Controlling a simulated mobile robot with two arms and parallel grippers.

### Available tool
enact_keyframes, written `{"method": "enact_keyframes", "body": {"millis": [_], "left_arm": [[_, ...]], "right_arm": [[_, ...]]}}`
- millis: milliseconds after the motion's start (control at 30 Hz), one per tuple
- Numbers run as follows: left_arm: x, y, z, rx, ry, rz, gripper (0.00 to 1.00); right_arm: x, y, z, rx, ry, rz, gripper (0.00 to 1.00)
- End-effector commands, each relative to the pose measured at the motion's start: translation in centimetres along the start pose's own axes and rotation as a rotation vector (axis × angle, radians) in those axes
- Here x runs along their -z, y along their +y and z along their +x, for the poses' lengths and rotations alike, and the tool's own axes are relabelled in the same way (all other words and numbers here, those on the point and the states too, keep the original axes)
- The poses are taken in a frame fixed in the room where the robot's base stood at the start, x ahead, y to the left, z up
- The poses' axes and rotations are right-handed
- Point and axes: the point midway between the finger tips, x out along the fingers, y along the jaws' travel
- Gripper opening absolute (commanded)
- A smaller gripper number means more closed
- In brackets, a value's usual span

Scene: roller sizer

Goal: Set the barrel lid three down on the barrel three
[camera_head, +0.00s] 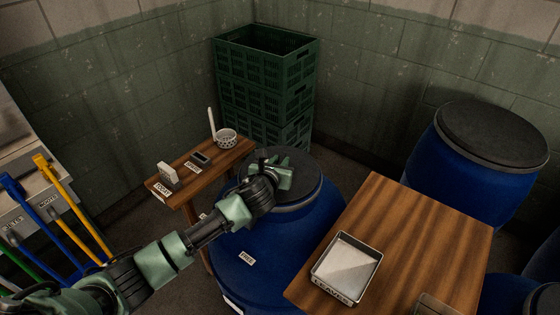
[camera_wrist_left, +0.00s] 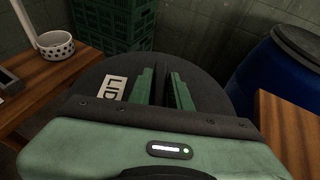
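My right gripper is not in view.
A wooden table (camera_head: 440,230) with a metal tray (camera_head: 347,268) stands right of the barrel. A small wooden table (camera_head: 222,165) with a spotted bowl (camera_head: 226,138) stands left. Green crates (camera_head: 262,98) are stacked behind. Another lidded blue barrel (camera_head: 455,172) stands at right.

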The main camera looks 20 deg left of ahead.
Motion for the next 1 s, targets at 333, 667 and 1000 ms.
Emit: {"method": "enact_keyframes", "body": {"millis": [333,667,1000], "left_arm": [[-0.1,0.0,0.0,0.0,0.0,0.0,0.38],[-1.1,0.0,-2.8,0.002,-0.001,0.003,0.38],[-1.0,0.0,-9.5,0.001,0.0,0.001,0.38]], "right_arm": [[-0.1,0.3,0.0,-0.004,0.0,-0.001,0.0],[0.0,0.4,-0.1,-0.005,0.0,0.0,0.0],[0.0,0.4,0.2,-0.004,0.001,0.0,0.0]]}}
